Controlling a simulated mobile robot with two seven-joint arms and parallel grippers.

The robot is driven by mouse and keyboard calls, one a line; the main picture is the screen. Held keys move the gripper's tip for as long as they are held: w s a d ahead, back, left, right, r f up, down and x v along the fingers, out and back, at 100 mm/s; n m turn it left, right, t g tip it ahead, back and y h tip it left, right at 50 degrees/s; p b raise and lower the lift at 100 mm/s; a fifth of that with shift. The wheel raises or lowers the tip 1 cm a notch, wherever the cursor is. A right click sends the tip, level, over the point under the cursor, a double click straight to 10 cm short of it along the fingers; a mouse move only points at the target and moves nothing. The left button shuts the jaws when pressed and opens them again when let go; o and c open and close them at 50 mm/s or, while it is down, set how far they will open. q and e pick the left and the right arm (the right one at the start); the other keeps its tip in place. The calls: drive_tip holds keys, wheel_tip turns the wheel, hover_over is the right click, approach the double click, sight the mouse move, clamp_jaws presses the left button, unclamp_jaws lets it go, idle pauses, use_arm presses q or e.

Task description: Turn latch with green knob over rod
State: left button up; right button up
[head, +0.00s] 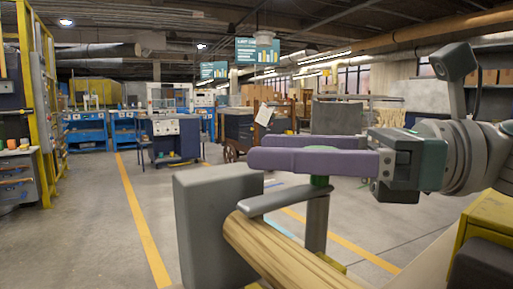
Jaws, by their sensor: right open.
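The latch (280,199) is a grey bar on top of an upright grey post (316,224). Its green knob (319,181) stands on the bar above the post, its top hidden by a finger. The rod (285,257) is a thick pale wooden piece. The latch's free end points left, just above the rod's far end in the picture; I cannot tell whether it touches the rod. My right gripper (252,149) comes in from the right with two long purple fingers, open, the nearer one in front of or above the knob. My left gripper is not in view.
A grey upright block (215,222) stands at the rod's far end. A yellow structure (483,226) is at the right edge. Blue workbenches (86,130) and a wooden cart (240,146) stand farther back. The floor with yellow lines (143,220) is clear on the left.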

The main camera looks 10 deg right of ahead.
drive_tip(key=b+v, duration=0.2)
drive_tip(key=v, duration=0.8)
drive_tip(key=shift+r, duration=0.1)
